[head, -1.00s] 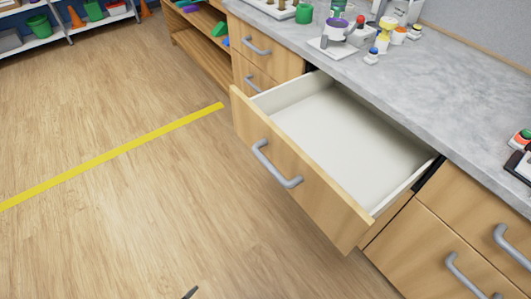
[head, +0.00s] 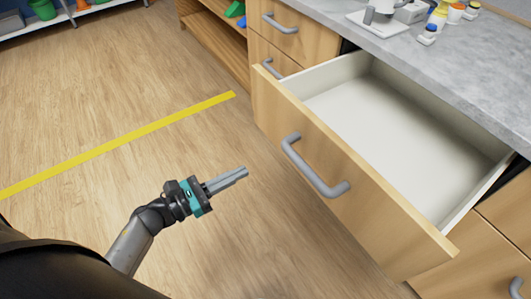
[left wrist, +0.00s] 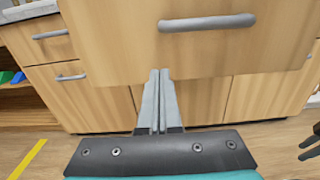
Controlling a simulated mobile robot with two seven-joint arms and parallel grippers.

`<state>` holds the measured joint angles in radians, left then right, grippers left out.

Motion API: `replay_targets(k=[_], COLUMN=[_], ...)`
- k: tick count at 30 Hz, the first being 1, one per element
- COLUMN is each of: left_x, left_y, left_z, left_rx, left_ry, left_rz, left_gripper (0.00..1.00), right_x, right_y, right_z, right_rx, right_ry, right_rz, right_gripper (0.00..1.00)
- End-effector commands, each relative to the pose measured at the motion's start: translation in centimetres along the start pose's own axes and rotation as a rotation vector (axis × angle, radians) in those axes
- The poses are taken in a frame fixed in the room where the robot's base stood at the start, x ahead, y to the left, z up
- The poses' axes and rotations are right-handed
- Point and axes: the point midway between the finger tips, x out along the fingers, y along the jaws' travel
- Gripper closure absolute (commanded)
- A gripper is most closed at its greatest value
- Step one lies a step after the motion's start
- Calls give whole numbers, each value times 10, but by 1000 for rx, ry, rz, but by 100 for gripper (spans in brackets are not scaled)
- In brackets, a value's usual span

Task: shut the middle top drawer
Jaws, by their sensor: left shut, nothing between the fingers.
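The middle top drawer (head: 375,213) is pulled far out from under the counter, and its white inside is empty. Its grey bar handle (head: 312,168) is on the wooden front. My left gripper (head: 243,173) is shut and empty, left of the drawer front and apart from it in the head view. In the left wrist view, the shut fingers (left wrist: 159,73) point at the lower part of the drawer front (left wrist: 120,35), below and left of the handle (left wrist: 207,22). Dark prongs at that view's right edge may be my right gripper (left wrist: 311,146); their state is unclear.
The grey counter (head: 450,75) carries a white device and several small bottles (head: 428,34). Closed drawers (head: 290,45) flank the open one. A wooden shelf (head: 215,40) stands further left. The floor with yellow tape (head: 120,145) is clear.

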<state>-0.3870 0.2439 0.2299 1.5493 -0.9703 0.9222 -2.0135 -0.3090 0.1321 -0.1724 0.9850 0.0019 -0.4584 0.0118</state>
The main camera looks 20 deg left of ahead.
Motion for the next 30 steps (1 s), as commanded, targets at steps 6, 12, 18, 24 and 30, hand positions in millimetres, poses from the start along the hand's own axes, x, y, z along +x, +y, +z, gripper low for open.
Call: replay_targets(k=[6,12,18,24,30], left_x=[38,82,116,132,135], left_y=[1,1,1,1,1], left_z=[2,1,1,0,0], left_rx=[-3,-6,-7,-9,-9], left_ry=[-6,-6,-3,-2,-1], left_rz=[2,3,4,4,4], left_gripper=[100,100,100,100,100], right_x=[-1,-2,-4,-6,-7], right_y=[-1,-4,-6,-6,-6], right_z=[-3,-8,-14,-19,-22], right_rx=[0,1,1,1,1], right_ry=[0,1,2,5,7], right_rz=[-2,-4,-7,-7,-7], right_gripper=[50,50,50,50,50])
